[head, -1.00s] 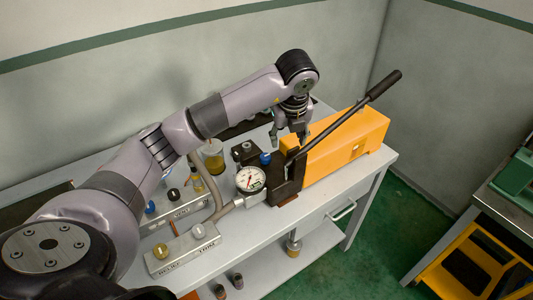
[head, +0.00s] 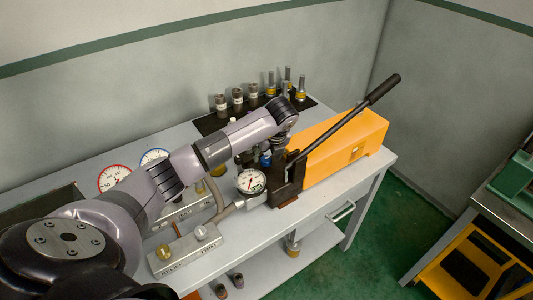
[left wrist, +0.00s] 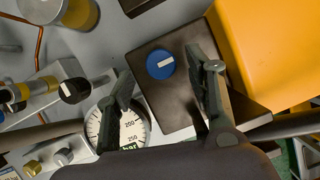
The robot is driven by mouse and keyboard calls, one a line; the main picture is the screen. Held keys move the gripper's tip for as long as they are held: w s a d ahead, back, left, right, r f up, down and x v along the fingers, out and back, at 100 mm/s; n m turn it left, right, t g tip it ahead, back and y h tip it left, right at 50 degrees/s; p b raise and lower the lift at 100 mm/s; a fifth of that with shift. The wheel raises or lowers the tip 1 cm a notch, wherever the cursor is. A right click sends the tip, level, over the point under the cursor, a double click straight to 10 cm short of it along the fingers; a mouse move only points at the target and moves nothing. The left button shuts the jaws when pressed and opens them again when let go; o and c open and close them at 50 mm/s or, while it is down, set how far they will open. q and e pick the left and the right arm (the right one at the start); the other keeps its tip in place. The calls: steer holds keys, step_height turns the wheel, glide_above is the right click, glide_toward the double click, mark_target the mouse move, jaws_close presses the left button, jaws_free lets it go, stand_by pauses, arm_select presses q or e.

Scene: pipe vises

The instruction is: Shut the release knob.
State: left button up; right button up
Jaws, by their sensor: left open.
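The blue release knob (left wrist: 160,64) with a white pointer mark sits on top of a dark block (left wrist: 160,100) in the left wrist view. It also shows as a small blue spot in the head view (head: 265,160), beside the pump's black head and partly covered by my gripper. My left gripper (left wrist: 168,76) is open over the block, its fingers on either side of the knob in the picture. Whether a finger touches the knob cannot be told. The yellow pump body (head: 340,145) has a long black lever (head: 340,118) raised to the right. My right gripper does not show.
A white pressure gauge (head: 251,181) stands close to the block. A grey valve block marked RELIEF and TRIM (head: 188,255) lies nearer the front edge. Several metal fittings (head: 237,98) stand on a dark mat behind.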

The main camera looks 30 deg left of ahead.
mark_target(266, 161)
arm_select(q)
steer(key=shift+x, duration=1.4)
steer(key=shift+c, duration=0.3)
steer(key=c, duration=1.1)
